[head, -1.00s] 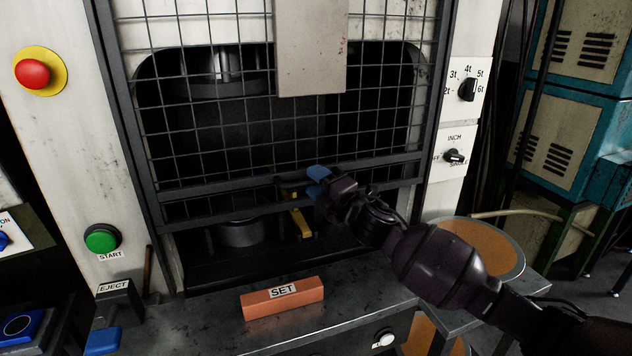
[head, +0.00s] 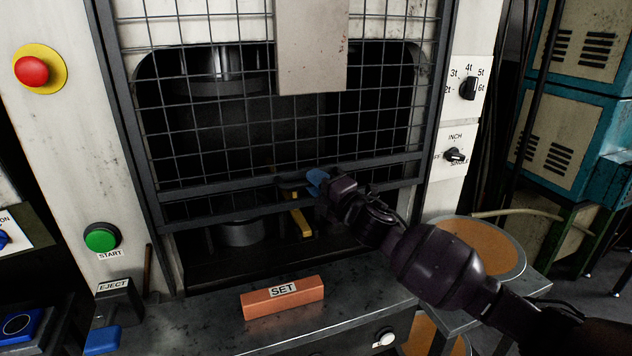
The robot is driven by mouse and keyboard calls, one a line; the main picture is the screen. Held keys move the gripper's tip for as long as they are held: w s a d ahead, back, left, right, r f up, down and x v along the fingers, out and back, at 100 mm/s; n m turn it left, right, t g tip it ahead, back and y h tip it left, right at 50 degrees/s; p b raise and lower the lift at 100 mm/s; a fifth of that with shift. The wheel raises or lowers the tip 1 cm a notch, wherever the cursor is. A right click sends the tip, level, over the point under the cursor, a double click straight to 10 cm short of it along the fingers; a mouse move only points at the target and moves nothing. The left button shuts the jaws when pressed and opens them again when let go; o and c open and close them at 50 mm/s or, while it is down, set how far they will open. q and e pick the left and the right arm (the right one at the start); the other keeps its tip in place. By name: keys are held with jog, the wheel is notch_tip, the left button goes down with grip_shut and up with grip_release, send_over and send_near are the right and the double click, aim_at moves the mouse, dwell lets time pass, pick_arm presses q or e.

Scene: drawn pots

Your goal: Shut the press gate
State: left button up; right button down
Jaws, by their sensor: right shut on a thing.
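The press gate (head: 222,130) is a dark wire-mesh frame with a grey plate (head: 312,50) at its top. Its lower bars cross in front of the press opening. An open gap shows beneath the lowest bar, with a round die (head: 240,233) and a yellow piece (head: 300,222) in it. My right gripper (head: 316,181), with blue fingertips, is shut on the gate's dark handle (head: 290,184) at the lower bars. The fingers and wrist hide part of the handle. My left gripper is not in view.
An orange block marked SET (head: 283,298) lies on the metal bed (head: 350,290) in front of the gap. A red button (head: 32,72) and a green START button (head: 101,238) are on the left panel.

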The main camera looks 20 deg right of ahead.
notch_tip(320, 180, down, 18)
jog(key=b, duration=0.8)
jog(key=shift+r, duration=0.2)
jog(key=shift+f, duration=0.5)
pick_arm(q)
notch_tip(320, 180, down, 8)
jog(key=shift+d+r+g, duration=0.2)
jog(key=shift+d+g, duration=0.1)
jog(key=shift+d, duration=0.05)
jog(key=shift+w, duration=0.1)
pick_arm(e)
jog(key=shift+f, duration=0.1)
jog(key=c, duration=1.1)
grip_release()
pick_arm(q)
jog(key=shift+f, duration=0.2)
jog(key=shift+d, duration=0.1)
